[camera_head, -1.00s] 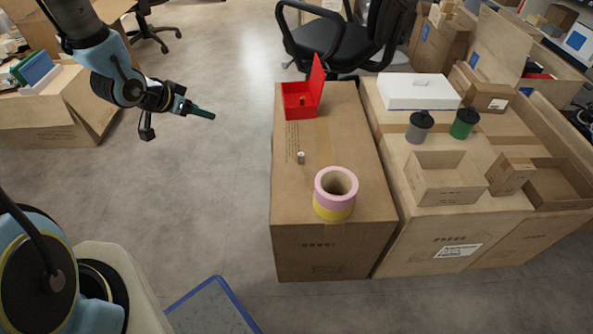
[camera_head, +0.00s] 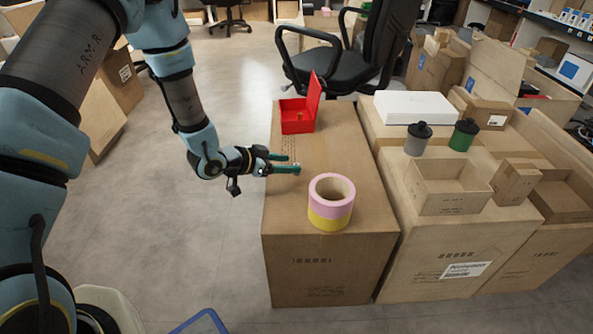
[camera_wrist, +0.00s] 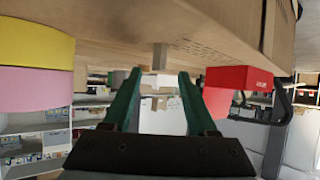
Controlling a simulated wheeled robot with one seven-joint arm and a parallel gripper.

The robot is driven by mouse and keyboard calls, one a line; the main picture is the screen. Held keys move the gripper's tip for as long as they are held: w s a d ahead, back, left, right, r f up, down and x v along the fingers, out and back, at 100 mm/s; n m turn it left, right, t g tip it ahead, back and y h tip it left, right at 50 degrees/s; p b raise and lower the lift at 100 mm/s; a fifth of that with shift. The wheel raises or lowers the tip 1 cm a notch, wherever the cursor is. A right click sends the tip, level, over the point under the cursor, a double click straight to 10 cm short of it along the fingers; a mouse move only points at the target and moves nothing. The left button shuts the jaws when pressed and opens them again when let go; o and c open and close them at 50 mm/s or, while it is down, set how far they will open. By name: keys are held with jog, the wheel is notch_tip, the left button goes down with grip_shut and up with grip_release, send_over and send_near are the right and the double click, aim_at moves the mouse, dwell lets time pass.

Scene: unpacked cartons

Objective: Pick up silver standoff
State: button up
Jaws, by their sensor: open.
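The silver standoff (camera_wrist: 160,56) is a small grey post on the top of a cardboard box (camera_head: 345,150). In the wrist view, which is upside down, it stands out from the box top, ahead of and between my two green fingers. My gripper (camera_head: 293,164) is open, with nothing between its fingers, and reaches in over the left edge of the box. It also shows in the wrist view (camera_wrist: 160,78). In the head view the fingertips are right at the standoff and mostly hide it. I cannot tell whether they touch it.
A pink and yellow tape roll (camera_head: 331,202) stands nearer on the same box. An open red box (camera_head: 297,122) stands at its far end. More cartons with a grey jar (camera_head: 417,140) and a green jar (camera_head: 463,136) stand to the right. A black chair (camera_head: 350,60) is behind.

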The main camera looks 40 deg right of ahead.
aim_at(295, 164)
jog(key=shift+x, duration=1.95)
jog(key=shift+s, duration=0.1)
grip_shut()
